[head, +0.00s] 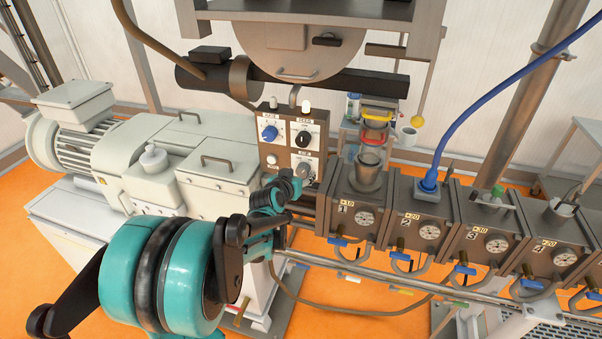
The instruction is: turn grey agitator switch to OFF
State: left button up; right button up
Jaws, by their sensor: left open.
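The control panel (287,149) stands behind the barrel of the machine, near the middle of the head view. The grey switch (304,170) is at its lower right, under a small label that is too small to read. Its pointer direction cannot be made out clearly. My left gripper (291,181) is just below and left of the grey switch, open, with its fingertips close to the knob. Whether they touch it cannot be told. My left arm covers the area below the panel. My right gripper is not in view.
A blue knob (269,132), a black knob (303,139) and a white button (272,160) share the panel. Numbered barrel blocks (358,211) with gauges run to the right. A pale motor housing (180,160) stands left. A metal hopper (300,40) hangs above.

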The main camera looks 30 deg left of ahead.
pick_arm(q)
jog(key=shift+w+f, duration=0.2)
jog(key=shift+w, duration=0.35)
jog(key=c, duration=1.2)
jog(key=shift+o, duration=0.2)
